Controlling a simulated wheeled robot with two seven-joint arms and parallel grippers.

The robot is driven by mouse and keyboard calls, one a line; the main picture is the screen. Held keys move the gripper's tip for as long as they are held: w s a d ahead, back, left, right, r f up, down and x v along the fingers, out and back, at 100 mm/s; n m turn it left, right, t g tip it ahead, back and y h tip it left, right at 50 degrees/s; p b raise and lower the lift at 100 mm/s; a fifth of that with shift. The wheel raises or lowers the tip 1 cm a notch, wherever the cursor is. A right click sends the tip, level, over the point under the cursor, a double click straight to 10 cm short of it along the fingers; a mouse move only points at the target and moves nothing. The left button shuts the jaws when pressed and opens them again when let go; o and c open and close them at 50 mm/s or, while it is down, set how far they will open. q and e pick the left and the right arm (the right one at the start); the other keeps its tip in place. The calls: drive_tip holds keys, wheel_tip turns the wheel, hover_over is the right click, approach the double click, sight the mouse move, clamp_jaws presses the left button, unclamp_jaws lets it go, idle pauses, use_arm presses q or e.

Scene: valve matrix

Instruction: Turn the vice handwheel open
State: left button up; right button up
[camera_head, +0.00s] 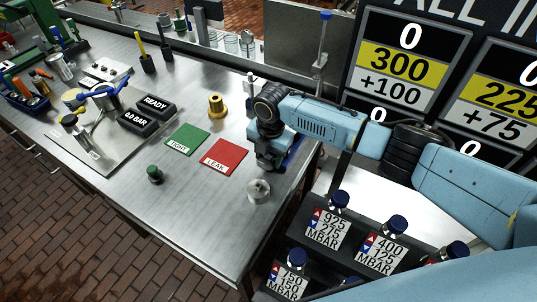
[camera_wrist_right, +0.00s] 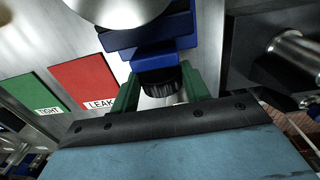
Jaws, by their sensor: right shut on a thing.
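My right gripper (camera_head: 272,160) is at the right end of the workbench, beside the red LEAK pad. In the right wrist view its two green fingers (camera_wrist_right: 160,98) are shut on the black knurled handwheel (camera_wrist_right: 160,87), one finger on each side. The handwheel sits at the near end of the blue vice (camera_wrist_right: 150,45). A shiny round metal part (camera_wrist_right: 120,8) shows at the top of that view, by the vice; I cannot tell whether the jaws touch it. In the head view my gripper and arm hide most of the vice. My left gripper is not in view.
The green TIGHT pad (camera_head: 187,139) and red LEAK pad (camera_head: 225,156) lie left of my right gripper. A brass part (camera_head: 217,106), a silver cylinder (camera_head: 259,191) and a green-topped part (camera_head: 155,174) stand nearby. Labelled blue-capped valves (camera_head: 327,229) stand at the lower right.

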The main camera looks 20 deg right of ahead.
drive_tip(key=shift+w+a+f+g+h+b, duration=0.1)
drive_tip(key=shift+w+a+g+h+b, duration=0.05)
drive_tip(key=shift+g+h+b, duration=0.5)
drive_tip(key=g+h+b, duration=0.1)
drive_tip(key=b, duration=0.2)
drive_tip(key=g+h+b, duration=0.1)
drive_tip(key=b, duration=0.2)
drive_tip(key=g+h+b, duration=0.1)
drive_tip(key=b, duration=0.2)
drive_tip(key=shift+w+a+f, duration=0.2)
drive_tip(key=shift+w+a, duration=0.05)
drive_tip(key=shift+w, duration=0.05)
drive_tip(key=shift+r+g+h+b, duration=0.15)
drive_tip(key=shift+g+h+b, duration=0.2)
drive_tip(key=shift+b, duration=1)
drive_tip(key=o, duration=1)
